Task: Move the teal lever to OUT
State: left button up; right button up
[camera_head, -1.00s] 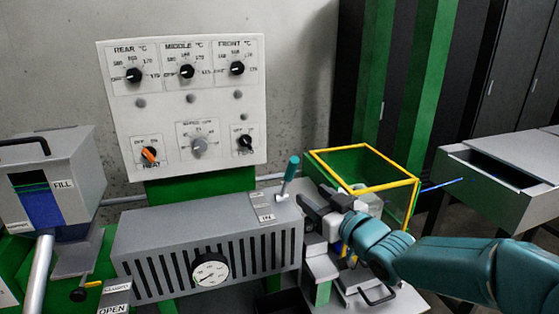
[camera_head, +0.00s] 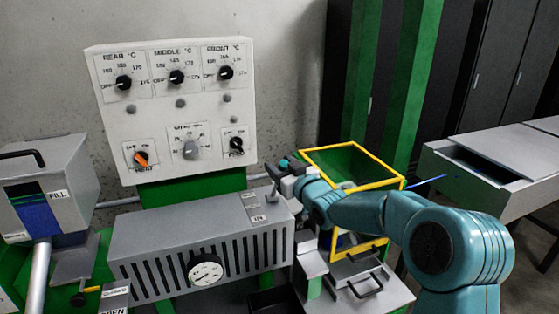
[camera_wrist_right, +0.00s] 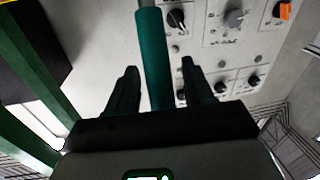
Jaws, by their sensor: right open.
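The teal lever (camera_head: 285,162) stands at the right end of the top of the grey slotted box (camera_head: 200,240). In the head view my right gripper (camera_head: 278,172) is at the lever and hides most of it, with only some teal showing. In the right wrist view the teal lever (camera_wrist_right: 153,60) runs between the two spread fingers of the right gripper (camera_wrist_right: 160,72). The gripper is open, with a gap visible on the right side of the lever; contact on the left cannot be told. Small label plates (camera_head: 258,218) lie beside the lever, too small to read. My left gripper is not in view.
A white panel (camera_head: 180,115) with several knobs stands behind the box. A yellow-edged guard (camera_head: 400,183) is just right of my right gripper. A grey hopper marked FILL (camera_head: 60,195) is at the left, and a grey trough (camera_head: 490,175) is at the far right.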

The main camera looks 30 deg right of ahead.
jog(key=shift+w, duration=0.4)
grip_shut()
